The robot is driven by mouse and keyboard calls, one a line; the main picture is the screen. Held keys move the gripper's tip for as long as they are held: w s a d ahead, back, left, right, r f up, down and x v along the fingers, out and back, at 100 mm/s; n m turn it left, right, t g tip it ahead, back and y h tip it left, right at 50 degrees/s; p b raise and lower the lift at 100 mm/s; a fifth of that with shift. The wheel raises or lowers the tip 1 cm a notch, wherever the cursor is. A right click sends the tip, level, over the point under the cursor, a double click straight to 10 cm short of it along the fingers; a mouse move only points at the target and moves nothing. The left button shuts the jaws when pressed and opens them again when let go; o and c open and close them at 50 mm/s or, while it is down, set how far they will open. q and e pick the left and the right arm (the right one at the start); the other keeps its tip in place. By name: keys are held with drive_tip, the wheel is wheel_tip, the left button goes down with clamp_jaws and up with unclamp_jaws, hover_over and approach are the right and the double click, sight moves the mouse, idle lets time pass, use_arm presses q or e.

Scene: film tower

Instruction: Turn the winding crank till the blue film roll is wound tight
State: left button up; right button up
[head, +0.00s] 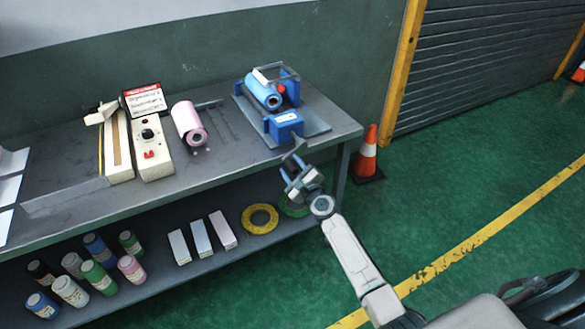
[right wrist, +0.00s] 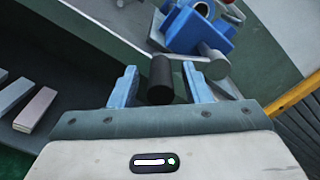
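The blue film roll (head: 263,91) lies in a winding stand on the bench's right end, with a blue block (head: 284,126) at the stand's front. In the right wrist view the blue housing (right wrist: 192,30) is at the top. The winding crank shows there as a grey hub (right wrist: 213,62) and a black handle (right wrist: 160,80). My right gripper (head: 293,170) is at the bench's front edge, just below the blue block. In the right wrist view its blue fingers (right wrist: 160,88) are apart, with the black handle between them and gaps on both sides. My left gripper is out of view.
A pink roll (head: 190,123), a white control box (head: 152,148) and a red-and-white sign (head: 145,100) stand left on the bench (head: 235,161). Bottles, boxes and a yellow ring (head: 260,208) sit on the lower shelf. An orange cone (head: 368,155) stands right of the bench.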

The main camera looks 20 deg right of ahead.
drive_tip(key=s+p, duration=0.1)
drive_tip(key=s, duration=0.9)
drive_tip(key=shift+s+d, duration=0.4)
drive_tip(key=s+d+f+n+g+h, duration=0.1)
drive_tip(key=s+f+n+g, duration=0.45)
drive_tip(key=f, duration=1.15)
drive_tip(key=s+f+n+g, duration=0.3)
drive_tip(key=s+f+n, duration=0.4)
drive_tip(key=s+f, duration=0.65)
drive_tip(key=s+f+n+g, duration=0.2)
drive_tip(key=s+f+n, duration=0.3)
drive_tip(key=s, duration=0.6)
drive_tip(key=s+f+n+g, duration=0.3)
drive_tip(key=s+f+n, duration=0.2)
drive_tip(key=s+f, duration=0.4)
drive_tip(key=s+f+n+g+h, duration=0.1)
drive_tip(key=s+f+n+g, duration=0.2)
drive_tip(key=s, duration=1.1)
wheel_tip(320, 180, down, 4)
drive_tip(key=shift+s+f+n, duration=0.25)
drive_tip(key=shift+s+n, duration=0.05)
drive_tip(key=shift+n, duration=0.65)
